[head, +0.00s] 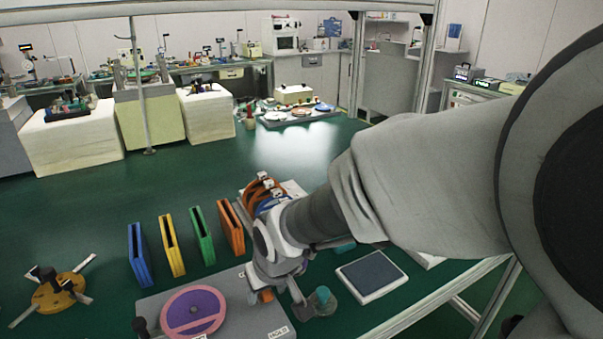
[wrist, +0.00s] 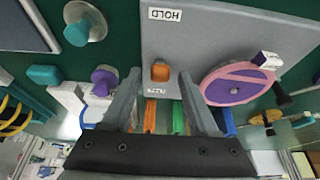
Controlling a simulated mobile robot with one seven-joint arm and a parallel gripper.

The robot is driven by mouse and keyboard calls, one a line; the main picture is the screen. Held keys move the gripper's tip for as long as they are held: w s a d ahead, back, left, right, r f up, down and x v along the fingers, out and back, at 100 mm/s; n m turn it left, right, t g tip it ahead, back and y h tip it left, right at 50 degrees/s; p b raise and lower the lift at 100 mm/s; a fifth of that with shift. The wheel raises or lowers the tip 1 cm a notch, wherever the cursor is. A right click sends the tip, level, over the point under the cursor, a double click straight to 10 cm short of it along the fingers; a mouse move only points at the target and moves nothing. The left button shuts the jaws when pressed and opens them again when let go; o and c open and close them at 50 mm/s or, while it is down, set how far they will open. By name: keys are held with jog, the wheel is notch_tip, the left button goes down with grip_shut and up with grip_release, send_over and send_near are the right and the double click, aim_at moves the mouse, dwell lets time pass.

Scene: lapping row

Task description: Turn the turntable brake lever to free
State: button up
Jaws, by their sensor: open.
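The grey turntable base (head: 240,312) lies at the bottom of the head view, carrying a purple disc with a pink ring (head: 193,311). The orange brake lever (wrist: 160,71) shows end-on in the wrist view, between a HOLD label (wrist: 164,14) and a second label (wrist: 155,91) too small to read. In the head view only a bit of the orange lever (head: 266,295) shows beside my gripper (head: 279,294). My gripper is open, its fingertips (wrist: 159,78) on either side of the lever in the wrist view. I cannot tell whether they touch it.
A teal-topped round piece (head: 323,297) stands close right of my gripper, and a dark square plate (head: 371,276) lies beyond it. Blue (head: 139,255), yellow (head: 172,246), green (head: 202,236) and orange (head: 231,227) upright holders stand behind the base. Green bench is clear farther back.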

jog(key=shift+x, duration=1.2)
grip_shut()
dwell(0.6)
